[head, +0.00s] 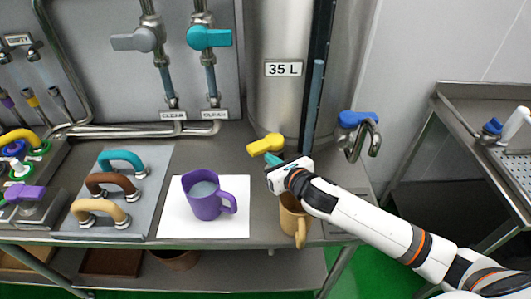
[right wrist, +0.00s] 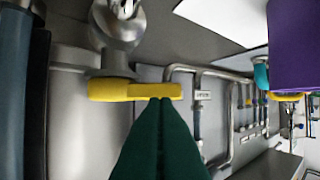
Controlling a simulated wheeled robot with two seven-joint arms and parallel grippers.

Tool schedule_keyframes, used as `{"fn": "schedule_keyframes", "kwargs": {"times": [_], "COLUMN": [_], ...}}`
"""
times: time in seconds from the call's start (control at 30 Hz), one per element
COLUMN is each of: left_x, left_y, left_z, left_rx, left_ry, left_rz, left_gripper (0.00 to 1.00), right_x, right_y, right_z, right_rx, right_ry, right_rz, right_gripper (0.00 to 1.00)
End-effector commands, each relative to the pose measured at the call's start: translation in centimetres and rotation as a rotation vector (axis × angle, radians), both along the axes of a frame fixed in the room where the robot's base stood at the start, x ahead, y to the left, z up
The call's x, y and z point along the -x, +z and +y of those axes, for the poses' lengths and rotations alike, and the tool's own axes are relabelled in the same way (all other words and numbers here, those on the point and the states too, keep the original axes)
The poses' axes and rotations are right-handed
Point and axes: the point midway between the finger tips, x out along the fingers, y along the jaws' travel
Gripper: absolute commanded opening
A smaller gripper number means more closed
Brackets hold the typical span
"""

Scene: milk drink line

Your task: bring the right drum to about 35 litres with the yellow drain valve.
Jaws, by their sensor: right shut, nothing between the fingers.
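The right drum (head: 275,35) is a tall steel cylinder with a "35 L" label (head: 283,69). A dark sight gauge beside it holds a blue-grey column (head: 315,90), whose top is slightly above the label in the picture. The yellow drain valve (head: 262,146) is at the drum's foot; its handle (right wrist: 118,90) lies crosswise in the right wrist view. My right gripper (head: 272,161) is shut and empty, its dark green fingertips (right wrist: 160,102) at the handle's free end. I cannot tell whether they touch it. My left gripper is out of view.
A tan mug (head: 292,222) stands below my right wrist. A purple mug (head: 205,200) with pale liquid stands on a white mat (head: 175,222). A blue-handled tap (head: 358,119) is right of the drum. Handled lids (head: 122,158) are at left.

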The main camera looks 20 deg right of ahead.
Motion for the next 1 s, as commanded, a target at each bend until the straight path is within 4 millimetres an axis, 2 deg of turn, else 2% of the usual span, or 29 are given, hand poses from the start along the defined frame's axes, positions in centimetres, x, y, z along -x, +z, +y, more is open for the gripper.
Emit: {"fn": "schedule_keyframes", "kwargs": {"times": [0.1, 0.3, 1.0], "left_x": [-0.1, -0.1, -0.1], "left_y": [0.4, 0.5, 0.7], "left_z": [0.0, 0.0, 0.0], "left_rx": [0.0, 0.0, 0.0], "left_ry": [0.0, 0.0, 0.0], "left_rz": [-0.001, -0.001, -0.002], "left_gripper": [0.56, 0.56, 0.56], "right_x": [-1.6, -2.9, -3.2], "right_y": [-0.4, -0.9, -1.0], "right_z": [0.5, 0.8, 1.2], "right_rx": [-0.002, 0.0, -0.001], "right_ry": [-0.001, 0.001, -0.056], "right_rz": [0.0, 0.0, 0.0], "right_gripper": [0.0, 0.0, 0.0]}}
